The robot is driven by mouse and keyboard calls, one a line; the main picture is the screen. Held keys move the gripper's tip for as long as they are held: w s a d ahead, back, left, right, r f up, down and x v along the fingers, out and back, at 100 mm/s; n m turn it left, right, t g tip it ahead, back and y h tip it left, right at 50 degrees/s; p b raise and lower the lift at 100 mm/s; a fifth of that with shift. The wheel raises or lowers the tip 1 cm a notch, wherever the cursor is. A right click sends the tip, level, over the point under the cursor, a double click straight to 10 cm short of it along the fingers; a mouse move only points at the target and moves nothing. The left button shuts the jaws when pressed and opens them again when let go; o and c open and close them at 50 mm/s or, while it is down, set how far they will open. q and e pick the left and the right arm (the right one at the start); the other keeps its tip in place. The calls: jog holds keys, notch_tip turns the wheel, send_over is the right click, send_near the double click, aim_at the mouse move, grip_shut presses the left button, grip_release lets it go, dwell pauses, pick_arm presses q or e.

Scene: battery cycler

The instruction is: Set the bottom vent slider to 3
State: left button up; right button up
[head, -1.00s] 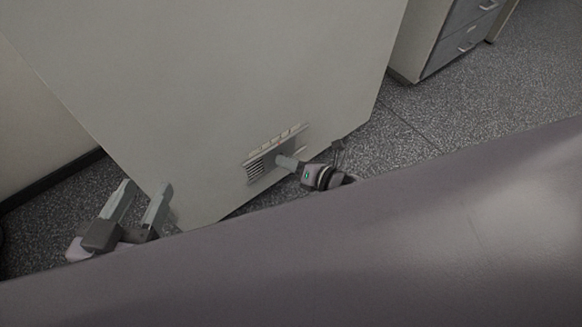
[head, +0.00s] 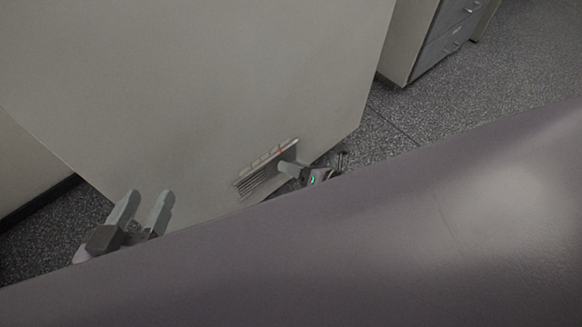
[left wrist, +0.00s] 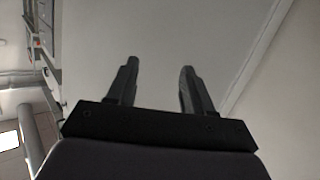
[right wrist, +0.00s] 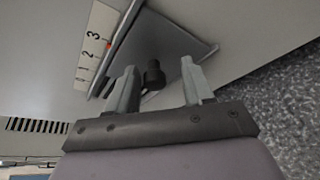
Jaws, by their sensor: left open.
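The bottom vent slider (right wrist: 170,60) shows in the right wrist view as a grey plate with a dark round knob (right wrist: 153,75). A red mark (right wrist: 109,45) on the strip's edge is close to the 3; exact alignment is unclear. My right gripper (head: 284,166) is at the vent (head: 262,172) in the head view. Its fingers are apart on either side of the knob, with visible gaps. My left gripper (head: 146,199) is open and empty, left of the vent.
The vent is low on a large pale cabinet panel (head: 200,80). Dark vent slots (right wrist: 38,125) show left of my right gripper in its wrist view. A drawer unit (head: 445,35) stands at the back right. Speckled floor (head: 490,80) lies open beside it.

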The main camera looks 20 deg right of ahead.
pick_arm(q)
jog(key=shift+r, duration=0.1)
pick_arm(e)
jog(key=shift+s+a+r, duration=0.1)
jog(key=shift+s+a, duration=0.05)
pick_arm(q)
jog(key=d+n+g+p, duration=0.1)
jog(key=d+p, duration=0.1)
jog(key=p, duration=0.1)
jog(key=shift+w+h, duration=0.2)
jog(key=shift+h, duration=0.2)
pick_arm(e)
jog(key=v, duration=0.7)
